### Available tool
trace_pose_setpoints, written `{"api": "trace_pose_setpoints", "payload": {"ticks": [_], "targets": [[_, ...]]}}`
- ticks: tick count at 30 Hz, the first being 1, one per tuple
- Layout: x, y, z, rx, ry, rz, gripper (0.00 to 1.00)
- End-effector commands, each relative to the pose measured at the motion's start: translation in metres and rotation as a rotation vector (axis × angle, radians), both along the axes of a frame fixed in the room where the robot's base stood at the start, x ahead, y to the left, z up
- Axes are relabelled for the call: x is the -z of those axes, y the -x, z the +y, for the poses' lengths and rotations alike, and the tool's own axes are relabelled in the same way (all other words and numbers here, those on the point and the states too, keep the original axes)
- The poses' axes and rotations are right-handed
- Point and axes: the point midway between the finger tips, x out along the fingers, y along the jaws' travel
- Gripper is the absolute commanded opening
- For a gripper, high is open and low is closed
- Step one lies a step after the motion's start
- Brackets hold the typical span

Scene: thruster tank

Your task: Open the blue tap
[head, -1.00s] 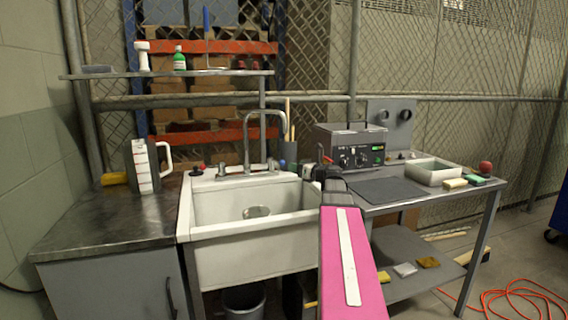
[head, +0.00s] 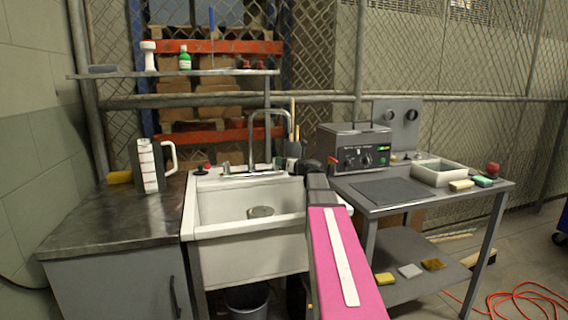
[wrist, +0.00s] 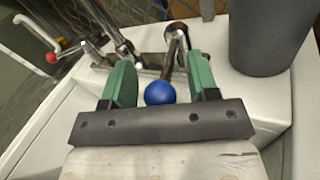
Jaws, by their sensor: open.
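The blue tap (wrist: 160,92) shows in the wrist view as a round blue knob on a metal lever, at the back right of the white sink (head: 215,209). My gripper (wrist: 158,80) is open, with its two green fingers on either side of the blue knob. In the head view my arm hides the blue knob. The chrome spout (head: 268,115) arches over the sink. The red tap (head: 200,170) is at the left of the fixture.
A dark grey cup (wrist: 268,35) stands close to the right finger. A measuring jug (head: 150,165) is on the left counter.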

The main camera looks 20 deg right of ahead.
Motion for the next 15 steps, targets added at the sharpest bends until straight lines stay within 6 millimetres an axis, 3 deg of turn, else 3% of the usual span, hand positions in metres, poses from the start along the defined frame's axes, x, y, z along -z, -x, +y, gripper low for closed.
{"api": "trace_pose_setpoints", "payload": {"ticks": [9, 10, 14, 15], "targets": [[0.0001, -0.0023, 0.0014, 0.000, 0.000, 0.000, 0.54], [0.0001, -0.0023, 0.0014, 0.000, 0.000, 0.000, 0.48], [0.0001, -0.0023, 0.0013, 0.000, 0.000, 0.000, 0.05], [0.0000, -0.0022, 0.0014, 0.000, 0.000, 0.000, 0.00]]}}
